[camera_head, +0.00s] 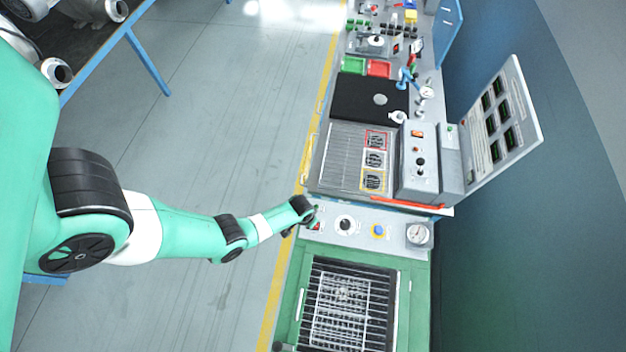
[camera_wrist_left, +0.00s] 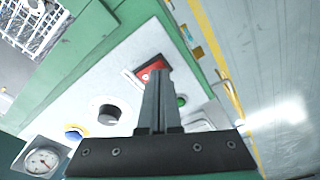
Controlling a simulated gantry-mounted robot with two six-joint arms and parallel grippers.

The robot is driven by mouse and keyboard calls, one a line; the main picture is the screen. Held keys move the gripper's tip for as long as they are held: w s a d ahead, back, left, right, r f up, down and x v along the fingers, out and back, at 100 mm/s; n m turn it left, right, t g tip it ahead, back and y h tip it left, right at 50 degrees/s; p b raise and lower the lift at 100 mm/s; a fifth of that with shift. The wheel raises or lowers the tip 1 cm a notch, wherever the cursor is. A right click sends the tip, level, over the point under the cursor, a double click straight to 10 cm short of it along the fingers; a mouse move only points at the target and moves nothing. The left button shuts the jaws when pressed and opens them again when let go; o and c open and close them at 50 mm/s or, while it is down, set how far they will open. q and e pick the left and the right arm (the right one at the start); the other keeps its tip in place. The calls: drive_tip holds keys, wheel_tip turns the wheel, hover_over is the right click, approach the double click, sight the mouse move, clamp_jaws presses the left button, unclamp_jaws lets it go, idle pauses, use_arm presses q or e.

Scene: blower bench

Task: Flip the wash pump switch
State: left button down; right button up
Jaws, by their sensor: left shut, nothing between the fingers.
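A red rocker switch (camera_wrist_left: 150,69) in a dark frame sits on the pale control panel (camera_wrist_left: 140,45); I take it for the wash pump switch, though no label is readable. In the head view the red switch (camera_head: 317,227) shows at the panel's left end, right beside my left gripper (camera_head: 313,216). In the left wrist view my left gripper (camera_wrist_left: 158,76) is shut and empty, its fingertips at the red switch and covering part of it. I cannot tell whether they touch it. My right gripper is not in view.
On the same panel are a black knob (camera_head: 345,224), a blue button with a yellow ring (camera_head: 378,230), a pressure gauge (camera_head: 418,234) and a green button (camera_wrist_left: 181,101). A green washer with a wire basket (camera_head: 345,310) is below. A grey cabinet (camera_head: 420,165) stands above.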

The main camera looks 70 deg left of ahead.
use_arm(q)
drive_tip(key=shift+f, duration=0.25)
drive_tip(key=shift+r, duration=0.1)
wheel_tip(320, 180, up, 7)
drive_tip(key=p, duration=0.6)
idle(0.5)
